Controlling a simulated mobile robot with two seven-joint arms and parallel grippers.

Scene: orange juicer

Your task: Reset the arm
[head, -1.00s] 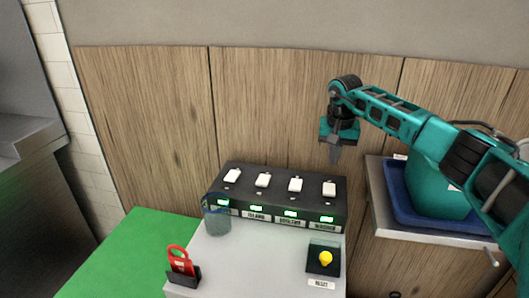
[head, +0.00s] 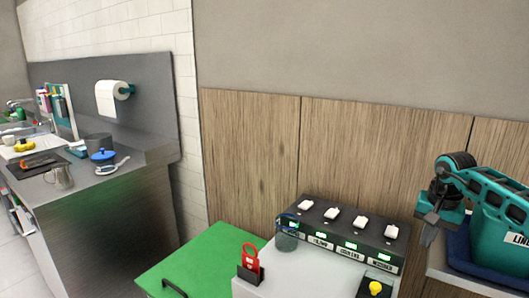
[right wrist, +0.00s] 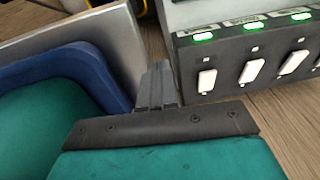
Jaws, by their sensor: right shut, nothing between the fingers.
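My right gripper (head: 428,237) hangs with its fingers pointing down at the right of the head view, just beyond the right end of the black switch panel (head: 376,261). It is shut and empty. In the right wrist view its grey fingers (right wrist: 157,85) are together, between the blue tray (right wrist: 75,62) and the panel (right wrist: 222,68). They appear apart from both. My right arm (head: 490,195) is teal and reaches in from the right edge. My left gripper is not in view.
The panel has several white switches and lit green lights. In front are a yellow knob (head: 376,287), a red tag (head: 250,259) in a black holder, and a bluish glass jar (head: 287,240). A green surface (head: 205,255) lies left. A steel counter (head: 100,180) stands farther left.

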